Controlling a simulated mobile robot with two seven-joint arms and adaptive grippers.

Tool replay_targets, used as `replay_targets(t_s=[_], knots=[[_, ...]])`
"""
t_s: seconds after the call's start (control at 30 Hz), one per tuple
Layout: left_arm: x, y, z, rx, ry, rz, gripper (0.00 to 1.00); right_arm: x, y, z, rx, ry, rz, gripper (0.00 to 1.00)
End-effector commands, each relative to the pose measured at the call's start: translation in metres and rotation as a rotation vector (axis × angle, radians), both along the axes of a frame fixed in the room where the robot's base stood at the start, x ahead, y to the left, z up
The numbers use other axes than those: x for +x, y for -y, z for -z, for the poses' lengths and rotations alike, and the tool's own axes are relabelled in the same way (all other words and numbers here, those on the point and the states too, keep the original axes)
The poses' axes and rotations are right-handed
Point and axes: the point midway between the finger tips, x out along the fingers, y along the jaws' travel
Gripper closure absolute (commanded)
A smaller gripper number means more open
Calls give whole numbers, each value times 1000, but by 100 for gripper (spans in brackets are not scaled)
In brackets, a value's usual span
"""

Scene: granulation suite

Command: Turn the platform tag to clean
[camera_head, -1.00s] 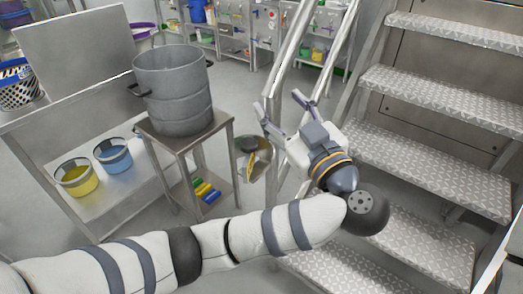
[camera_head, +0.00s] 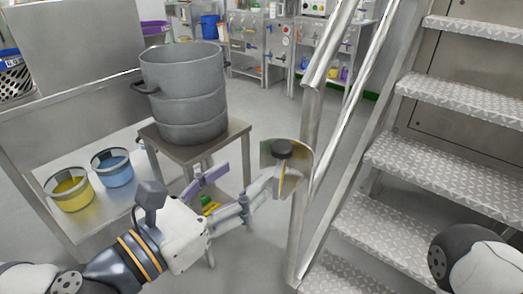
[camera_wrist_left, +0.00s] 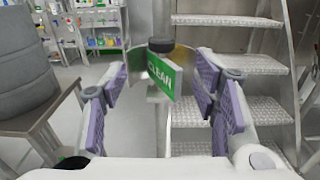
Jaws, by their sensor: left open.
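The platform tag (camera_head: 294,168) is on the stair handrail, with curved metal plates and a black round knob (camera_head: 282,148) on top. In the left wrist view, a green plate marked CLEAN (camera_wrist_left: 160,74) sits at an angle below the knob (camera_wrist_left: 161,45), with a yellowish face partly behind it. In the head view a yellow edge shows below the knob. My left gripper (camera_head: 232,186) is open just left of the tag. In the wrist view its purple-padded fingers (camera_wrist_left: 161,88) stand apart on either side of the tag, without visible contact. My right gripper is out of view.
Metal stairs (camera_head: 440,155) rise on the right beside the handrail (camera_head: 330,150). A grey drum (camera_head: 187,95) stands on a metal table (camera_head: 238,128) to the left. Yellow (camera_head: 70,192) and blue (camera_head: 113,170) buckets sit on a low shelf. Open floor lies behind.

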Motion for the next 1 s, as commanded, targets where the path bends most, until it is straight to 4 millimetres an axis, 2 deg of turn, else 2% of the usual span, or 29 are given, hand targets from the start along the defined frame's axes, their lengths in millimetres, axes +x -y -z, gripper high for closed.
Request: replay_targets(t_s=[0.13, 0.17, 0.27, 0.5, 0.63, 0.87, 0.9, 1.0], knots=[[17, 13, 9, -8, -4, 5, 45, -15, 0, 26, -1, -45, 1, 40], [23, 17, 7, -6, -4, 3, 45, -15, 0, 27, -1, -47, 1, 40], [45, 34, -3, -5, 2, 2, 45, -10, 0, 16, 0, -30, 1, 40], [87, 62, -2, -3, 2, 0, 45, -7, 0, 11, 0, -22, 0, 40], [96, 68, -1, -2, 2, 0, 45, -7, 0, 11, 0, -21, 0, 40], [98, 69, -1, -1, 2, -1, 45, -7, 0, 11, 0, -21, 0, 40], [98, 69, -1, -1, 2, -1, 48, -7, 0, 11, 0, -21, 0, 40], [97, 69, -1, -1, 2, -1, 70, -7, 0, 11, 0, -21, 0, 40]])
